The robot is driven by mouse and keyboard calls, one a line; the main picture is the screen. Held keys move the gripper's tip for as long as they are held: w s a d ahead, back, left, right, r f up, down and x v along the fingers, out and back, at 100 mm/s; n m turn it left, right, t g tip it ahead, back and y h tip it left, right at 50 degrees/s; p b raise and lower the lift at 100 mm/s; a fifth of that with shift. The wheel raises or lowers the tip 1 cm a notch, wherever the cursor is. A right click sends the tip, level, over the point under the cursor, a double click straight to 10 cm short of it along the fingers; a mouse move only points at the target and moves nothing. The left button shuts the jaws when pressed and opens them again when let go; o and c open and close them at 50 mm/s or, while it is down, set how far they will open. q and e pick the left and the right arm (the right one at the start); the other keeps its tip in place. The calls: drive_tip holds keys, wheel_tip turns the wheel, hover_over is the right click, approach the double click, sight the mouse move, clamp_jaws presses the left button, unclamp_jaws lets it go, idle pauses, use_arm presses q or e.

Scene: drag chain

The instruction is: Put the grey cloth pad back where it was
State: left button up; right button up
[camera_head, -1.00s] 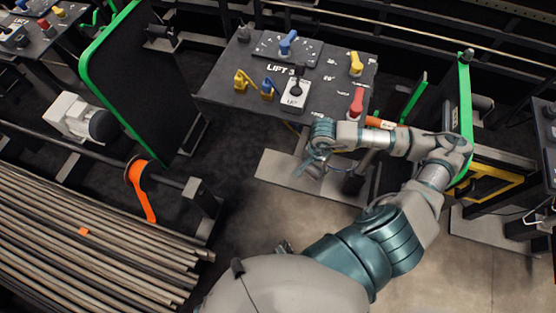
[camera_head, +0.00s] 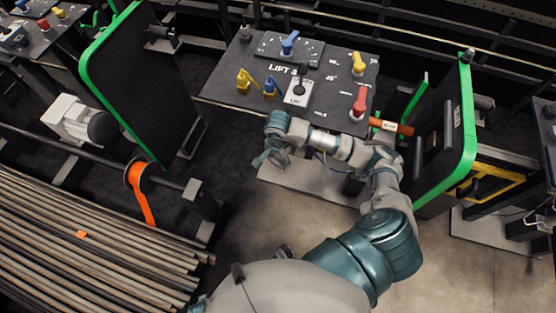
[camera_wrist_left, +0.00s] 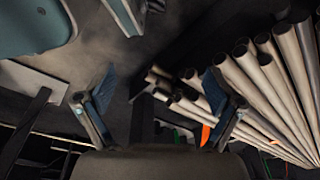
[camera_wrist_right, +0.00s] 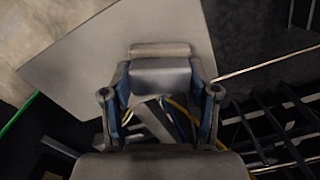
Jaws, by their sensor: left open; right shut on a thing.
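The grey cloth pad (camera_wrist_right: 160,76) shows in the right wrist view as a folded grey piece between my right fingertips. My right gripper (camera_wrist_right: 160,88) is shut on it. In the head view my right gripper (camera_head: 264,157) is just below the front left of the LIFT 3 console (camera_head: 222,88); I cannot make out the pad there. My left gripper (camera_wrist_left: 158,88) is open and empty in the left wrist view. It is not visible in the head view.
Several long pipes (camera_head: 90,240) lie at the lower left. Green-edged panels stand left (camera_head: 135,85) and right (camera_head: 450,130) of the console. An orange strap (camera_head: 140,195) hangs by the pipes. The floor (camera_head: 270,215) below the console is open.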

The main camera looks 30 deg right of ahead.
sight(273, 165)
drive_tip(key=shift+w+a, duration=0.15)
drive_tip(key=shift+a, duration=0.75)
drive_tip(key=o, duration=1.1)
drive_tip(key=shift+a+r, duration=0.15)
drive_tip(key=shift+a, duration=0.15)
drive_tip(key=shift+d, duration=1)
drive_tip(key=r+p, duration=0.1)
drive_tip(key=r, duration=0.1)
drive_tip(key=a+r+p, duration=0.1)
drive_tip(key=r, duration=0.1)
drive_tip(key=r+p, duration=0.2)
drive_tip(key=r, duration=0.1)
drive_tip(key=shift+a, duration=0.3)
use_arm(q)
drive_tip(key=s+a+f+p, duration=0.1)
drive_tip(key=s+a+f, duration=0.1)
drive_tip(key=s, duration=0.5)
drive_tip(key=s+a+f+g+p, duration=0.1)
drive_tip(key=s+f, duration=0.3)
drive_tip(key=s, duration=0.4)
drive_tip(key=shift+a+f+p, duration=0.35)
drive_tip(key=shift+a, duration=0.15)
use_arm(e)
wheel_tip(273, 165, up, 5)
drive_tip(key=shift+d, duration=0.1)
drive_tip(key=shift+d, duration=0.15)
